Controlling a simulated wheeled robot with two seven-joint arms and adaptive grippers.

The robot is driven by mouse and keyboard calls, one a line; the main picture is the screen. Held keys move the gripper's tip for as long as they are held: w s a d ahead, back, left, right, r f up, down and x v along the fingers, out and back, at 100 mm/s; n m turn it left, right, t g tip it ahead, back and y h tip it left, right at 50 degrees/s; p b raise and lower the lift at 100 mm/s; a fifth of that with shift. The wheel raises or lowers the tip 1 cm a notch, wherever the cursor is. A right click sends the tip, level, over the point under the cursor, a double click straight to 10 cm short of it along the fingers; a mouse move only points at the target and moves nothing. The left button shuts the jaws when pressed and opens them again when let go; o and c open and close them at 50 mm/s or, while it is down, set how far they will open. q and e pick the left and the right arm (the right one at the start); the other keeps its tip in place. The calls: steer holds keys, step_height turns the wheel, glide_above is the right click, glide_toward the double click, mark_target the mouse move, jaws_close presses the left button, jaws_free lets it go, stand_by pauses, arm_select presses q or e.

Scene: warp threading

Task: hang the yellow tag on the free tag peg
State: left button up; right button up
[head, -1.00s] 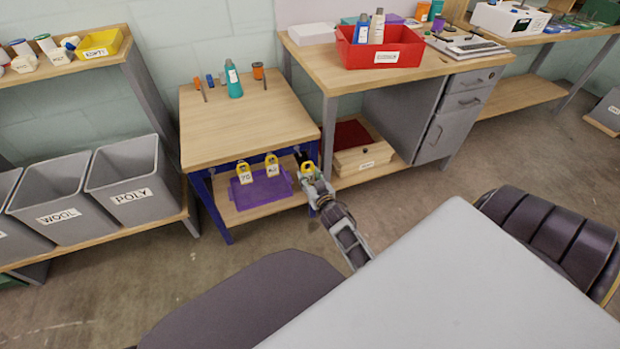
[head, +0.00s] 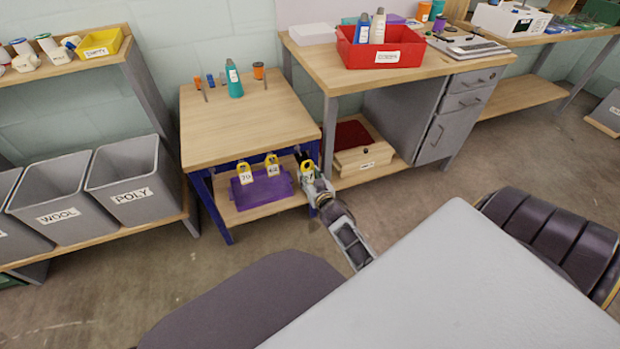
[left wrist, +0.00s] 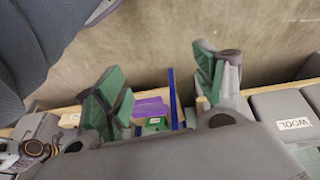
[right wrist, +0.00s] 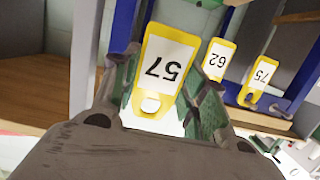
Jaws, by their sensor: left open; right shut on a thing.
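My right gripper (head: 312,182) is at the front right corner of the small blue-legged table (head: 240,125). It is shut on a yellow tag (right wrist: 155,80) with a white face reading 57, seen between the fingers in the right wrist view; the tag also shows in the head view (head: 306,167). Two other yellow tags hang at the table's front edge, one marked 62 (right wrist: 217,60) and one marked 75 (right wrist: 261,78). I cannot make out a bare peg; the gripper and held tag cover that part of the edge. My left gripper (left wrist: 160,90) is open and empty.
A purple bin (head: 262,190) stands on the table's lower shelf below the tags. A teal bottle (head: 234,80) and several spools stand on top. A desk with a red bin (head: 354,48) adjoins at right, with a wooden box (head: 362,157) on its lower shelf. Grey bins (head: 130,180) stand left.

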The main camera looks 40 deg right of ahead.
steer(key=shift+w, duration=0.3)
steer(key=shift+w+d, duration=0.15)
steer(key=shift+w, duration=0.05)
steer(key=shift+w+d+f+b, duration=0.1)
steer(key=shift+w+b, duration=0.4)
steer(key=shift+b+x, duration=0.65)
steer(key=shift+x, duration=0.65)
arm_select(q)
step_height(320, 180, down, 10)
steer(key=w+d+t+h+b, duration=0.1)
steer(key=d+b, duration=0.1)
steer(key=shift+d+f+n+t+h, duration=0.15)
steer(key=shift+d+n+t+h, duration=0.15)
steer(key=shift+d+t, duration=0.1)
arm_select(e)
steer(key=x, duration=0.4)
steer(key=shift+w, duration=0.25)
arm_select(q)
steer(key=shift+w, duration=0.2)
arm_select(e)
steer(key=shift+f, duration=0.15)
